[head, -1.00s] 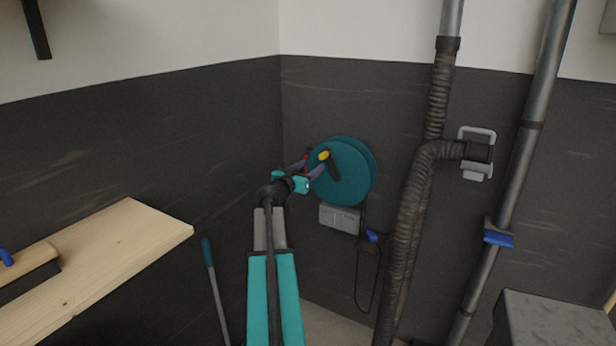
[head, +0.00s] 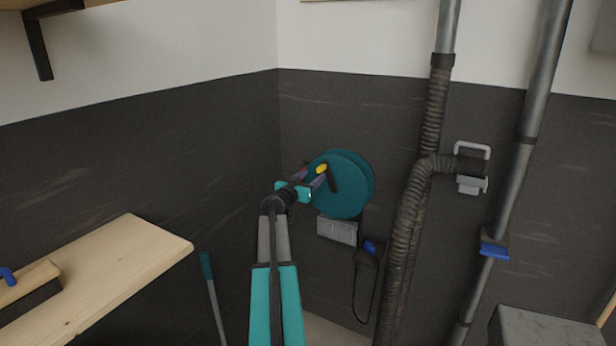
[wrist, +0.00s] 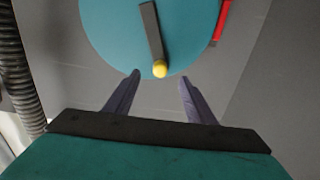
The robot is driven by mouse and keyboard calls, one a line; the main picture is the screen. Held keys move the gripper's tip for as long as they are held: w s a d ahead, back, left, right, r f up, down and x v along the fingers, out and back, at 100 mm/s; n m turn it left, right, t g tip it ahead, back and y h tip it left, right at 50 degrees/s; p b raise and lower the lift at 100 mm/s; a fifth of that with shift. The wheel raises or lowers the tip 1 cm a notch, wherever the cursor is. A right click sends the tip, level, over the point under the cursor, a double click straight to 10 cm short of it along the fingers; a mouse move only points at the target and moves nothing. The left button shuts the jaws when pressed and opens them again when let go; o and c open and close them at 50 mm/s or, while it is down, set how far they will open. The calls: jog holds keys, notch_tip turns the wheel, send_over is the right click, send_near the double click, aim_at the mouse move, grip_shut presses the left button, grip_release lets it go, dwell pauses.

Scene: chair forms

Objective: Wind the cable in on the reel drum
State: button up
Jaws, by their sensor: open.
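The teal reel drum (head: 352,190) is mounted on the dark wall near the corner. Its crank is a black arm (wrist: 151,32) with a yellow knob (wrist: 160,69) at its end, low on the drum face in the wrist view. The knob also shows in the head view (head: 321,169). My gripper (wrist: 159,84) is open and empty, its two dark fingers pointing at the drum with the knob between and just beyond their tips. I cannot tell whether they touch it. A dark cable (head: 356,300) hangs in a loop below the drum, by a blue-ended plug (head: 369,247).
A grey box (head: 337,230) sits under the drum. A ribbed black hose (head: 405,220) and metal pipe (head: 515,180) stand to the right. A wooden shelf (head: 110,275) juts out at left, with a teal-handled stick (head: 207,268) beside it. A red piece (wrist: 221,20) shows beside the drum.

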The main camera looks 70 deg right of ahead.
aim_at(319, 172)
jog(key=shift+s+d+p, duration=0.2)
jog(key=shift+d+p, duration=0.95)
jog(key=shift+d, duration=0.45)
jog(key=shift+d+f, duration=0.15)
jog(key=shift+d, duration=0.05)
jog(key=shift+s+d+b, duration=0.15)
jog(key=shift+d+b, duration=1.5)
jog(key=shift+s+d+b, duration=0.15)
jog(key=shift+d+b, duration=0.25)
jog(key=shift+d, duration=0.25)
jog(key=c, duration=1)
